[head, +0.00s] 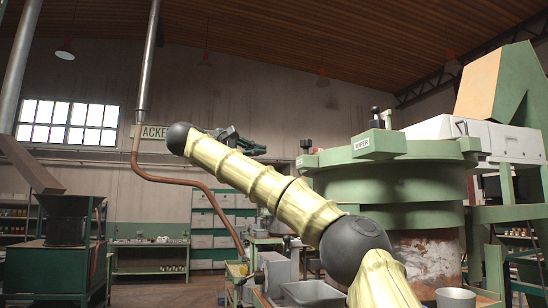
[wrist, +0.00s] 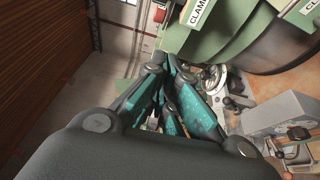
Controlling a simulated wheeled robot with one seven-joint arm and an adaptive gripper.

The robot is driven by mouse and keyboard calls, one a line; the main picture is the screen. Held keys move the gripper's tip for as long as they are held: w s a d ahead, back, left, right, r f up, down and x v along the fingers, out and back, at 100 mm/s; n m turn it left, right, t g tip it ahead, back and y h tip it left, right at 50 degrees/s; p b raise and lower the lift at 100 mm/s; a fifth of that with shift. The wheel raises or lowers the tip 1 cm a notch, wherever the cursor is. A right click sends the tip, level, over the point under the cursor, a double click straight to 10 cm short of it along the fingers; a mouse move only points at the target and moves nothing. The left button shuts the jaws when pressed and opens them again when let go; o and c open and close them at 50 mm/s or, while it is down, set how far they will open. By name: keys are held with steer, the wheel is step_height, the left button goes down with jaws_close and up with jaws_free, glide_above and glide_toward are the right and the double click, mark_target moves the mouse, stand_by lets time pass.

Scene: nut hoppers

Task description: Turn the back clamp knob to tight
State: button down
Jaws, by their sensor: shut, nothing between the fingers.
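The big green round hopper machine (head: 395,180) stands at right in the head view. A green block marked CLAM, its word cut off (wrist: 200,12), shows at the top of the wrist view. A small dark knob-like part (head: 306,146) stands at the hopper's far left rim; I cannot tell whether it is the back clamp knob or how it is turned. My gripper (head: 240,143) is left of the hopper, raised and apart from it. In the wrist view its teal fingers (wrist: 168,62) come together, shut and empty.
A block marked WIPER (head: 378,144) sits on the hopper's near rim, with dark posts beside it. A grey bin (head: 313,293) and a white cup (head: 455,298) stand below. A copper-coloured pipe (head: 165,181) runs behind my arm. A green workbench (head: 150,244) stands at back left.

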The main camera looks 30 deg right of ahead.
mark_target(306, 148)
steer(key=d+p, duration=0.5)
steer(key=d, duration=0.7)
steer(key=shift+s+d, duration=0.25)
steer(key=shift+d, duration=0.15)
